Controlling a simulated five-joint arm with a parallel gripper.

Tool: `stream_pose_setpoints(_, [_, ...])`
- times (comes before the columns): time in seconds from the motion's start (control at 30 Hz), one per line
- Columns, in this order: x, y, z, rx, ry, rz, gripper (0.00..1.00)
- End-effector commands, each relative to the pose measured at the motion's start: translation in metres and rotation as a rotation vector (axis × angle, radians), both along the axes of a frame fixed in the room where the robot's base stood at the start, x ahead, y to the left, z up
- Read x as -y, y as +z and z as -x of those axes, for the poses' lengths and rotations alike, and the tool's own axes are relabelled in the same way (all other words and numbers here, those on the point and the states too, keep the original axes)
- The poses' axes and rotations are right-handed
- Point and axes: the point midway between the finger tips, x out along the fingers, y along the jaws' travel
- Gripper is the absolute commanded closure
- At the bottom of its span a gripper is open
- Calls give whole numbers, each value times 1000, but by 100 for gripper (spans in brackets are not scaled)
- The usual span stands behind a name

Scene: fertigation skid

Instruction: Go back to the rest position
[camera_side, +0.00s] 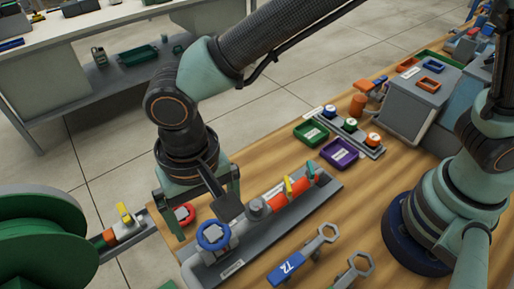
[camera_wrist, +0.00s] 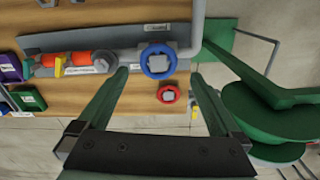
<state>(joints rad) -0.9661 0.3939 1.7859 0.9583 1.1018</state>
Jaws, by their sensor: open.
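My gripper (camera_side: 207,218) hangs at the left end of the wooden bench, its two fingers apart with nothing between them. In the wrist view my gripper (camera_wrist: 160,75) is also open. Its fingertips lie on either side of a blue ring-shaped handwheel (camera_wrist: 146,63), which sits on a grey pipe skid. A red handwheel (camera_wrist: 161,92) shows between the fingers, closer to the palm. In the side view the blue handwheel (camera_side: 201,238) is just in front of my gripper, and the red one (camera_side: 187,211) is partly behind it. I cannot tell whether a finger touches either.
The skid's tray (camera_side: 325,191) carries orange pipe with a yellow lever (camera_side: 288,184). Green (camera_side: 310,133) and purple (camera_side: 339,152) bins and a grey box (camera_side: 408,111) stand farther back. A green reel (camera_side: 45,238) is at left.

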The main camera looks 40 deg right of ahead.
Motion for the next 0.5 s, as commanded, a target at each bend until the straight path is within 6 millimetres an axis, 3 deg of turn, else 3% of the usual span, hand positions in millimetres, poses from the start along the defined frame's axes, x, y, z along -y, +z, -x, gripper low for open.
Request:
stream_pose_setpoints(0.2, [-1, 45, 0, 4, 0, -5, 0])
stream_pose_setpoints(0.5, [3, 74, -2, 4, 0, -5, 0])
